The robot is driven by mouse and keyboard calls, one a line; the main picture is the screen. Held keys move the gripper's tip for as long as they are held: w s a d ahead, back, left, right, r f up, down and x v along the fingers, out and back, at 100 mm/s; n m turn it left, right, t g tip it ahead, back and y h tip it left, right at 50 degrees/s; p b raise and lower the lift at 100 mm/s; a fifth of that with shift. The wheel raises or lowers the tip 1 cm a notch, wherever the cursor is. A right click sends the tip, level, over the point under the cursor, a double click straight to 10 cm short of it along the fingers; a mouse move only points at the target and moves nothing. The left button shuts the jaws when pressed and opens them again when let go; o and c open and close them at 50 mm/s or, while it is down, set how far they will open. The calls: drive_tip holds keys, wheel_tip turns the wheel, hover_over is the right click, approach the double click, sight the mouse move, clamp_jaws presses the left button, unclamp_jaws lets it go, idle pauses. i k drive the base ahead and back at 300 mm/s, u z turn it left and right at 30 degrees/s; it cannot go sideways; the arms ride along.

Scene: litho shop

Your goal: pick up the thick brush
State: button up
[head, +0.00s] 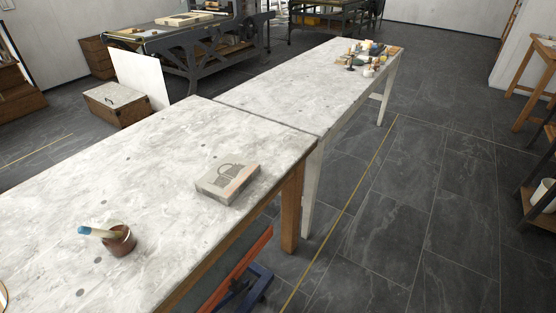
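A thick stick-like thing (97,232) with a pale shaft and a blue end leans out of a small brown pot (121,244) on the near marble-topped table (60,200). It may be the thick brush; its lower part is hidden in the pot, so I cannot tell for sure. Something whitish also shows at the pot's rim. My gripper is not in view.
A grey block with a bag picture (228,182) lies near the table's right edge. A farther table (290,85) holds several small bottles and tools (368,55) at its far end. The dark tiled floor (400,200) to the right is clear.

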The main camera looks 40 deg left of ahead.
sight(82, 229)
drive_tip(key=i, duration=2.25)
drive_tip(key=u, duration=3.2)
